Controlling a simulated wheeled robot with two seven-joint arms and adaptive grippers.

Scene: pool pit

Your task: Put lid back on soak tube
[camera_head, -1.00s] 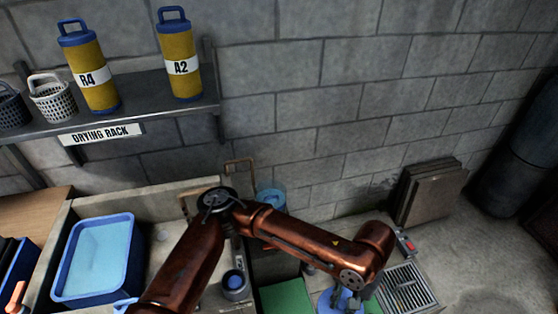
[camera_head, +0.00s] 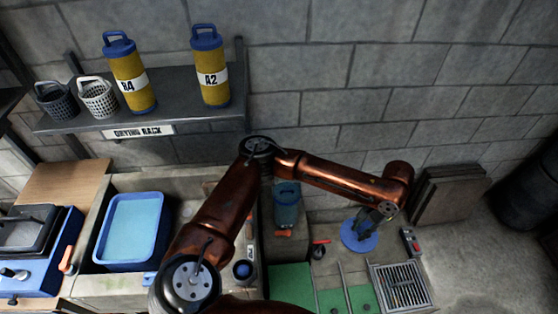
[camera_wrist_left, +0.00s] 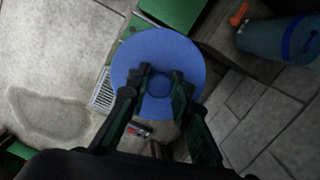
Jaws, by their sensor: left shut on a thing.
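The lid (camera_head: 352,243) is a round blue disc with a raised middle. My left gripper (camera_head: 375,214) is shut on it from above, and the lid appears held above the floor, right of the tube. In the left wrist view the lid (camera_wrist_left: 150,50) shows between and beyond the gripper's fingers (camera_wrist_left: 160,80). The soak tube (camera_head: 287,212) appears to be the translucent blue cylinder standing by the wall, with an orange handle low down. It also shows at the upper right of the left wrist view (camera_wrist_left: 275,42), apart from the lid. My right gripper is not in view.
A blue tray (camera_head: 130,228) sits in the basin at left. The drying rack (camera_head: 180,110) holds yellow tubes R4 (camera_head: 132,80) and A2 (camera_head: 210,75) and two baskets. A floor grate (camera_head: 400,287), green panels (camera_head: 290,286) and leaning boards (camera_head: 448,195) are around the lid.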

